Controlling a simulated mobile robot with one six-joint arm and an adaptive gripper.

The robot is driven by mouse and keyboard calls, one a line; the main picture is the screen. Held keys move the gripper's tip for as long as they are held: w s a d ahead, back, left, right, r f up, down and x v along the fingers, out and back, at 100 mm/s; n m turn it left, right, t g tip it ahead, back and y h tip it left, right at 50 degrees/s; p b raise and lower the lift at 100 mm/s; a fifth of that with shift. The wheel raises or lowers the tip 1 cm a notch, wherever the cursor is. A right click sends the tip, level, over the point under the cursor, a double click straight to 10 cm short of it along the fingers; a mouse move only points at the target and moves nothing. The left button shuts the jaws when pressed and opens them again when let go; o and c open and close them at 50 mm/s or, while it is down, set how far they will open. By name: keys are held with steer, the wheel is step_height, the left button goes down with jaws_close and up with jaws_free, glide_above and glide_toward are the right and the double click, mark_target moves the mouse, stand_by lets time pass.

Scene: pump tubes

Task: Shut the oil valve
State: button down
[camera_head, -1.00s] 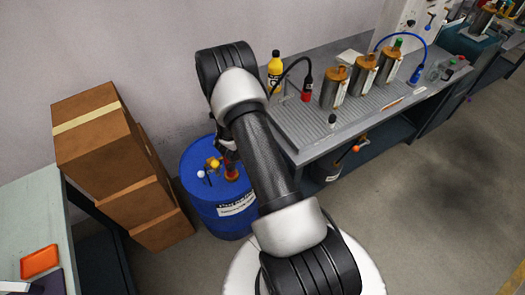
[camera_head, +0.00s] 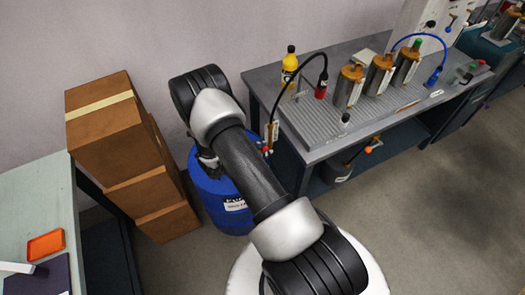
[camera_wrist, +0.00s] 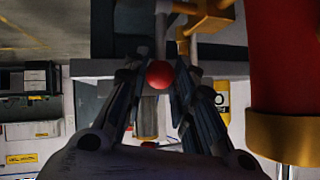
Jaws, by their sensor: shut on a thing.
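My gripper (camera_wrist: 160,82) is shut on a small red ball knob (camera_wrist: 160,74), with one dark finger on each side of it. The knob sits at the end of a pale rod that runs up in the wrist view. A brass fitting (camera_wrist: 207,18) is just above and to the right of the knob. In the head view a small brass part with red and pale bits (camera_head: 270,135) shows beside my arm, over the blue drum (camera_head: 222,200). My arm covers much of the drum top there, and my fingertips are hidden.
A large red cylinder with a brass collar (camera_wrist: 285,60) is close on the right of the wrist view. Cardboard boxes (camera_head: 110,135) stand left of the drum. The grey bench (camera_head: 300,160) on the right holds several bottles and canisters.

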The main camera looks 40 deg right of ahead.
steer(key=c, duration=1.3)
jaws_free()
steer(key=v, duration=1.2)
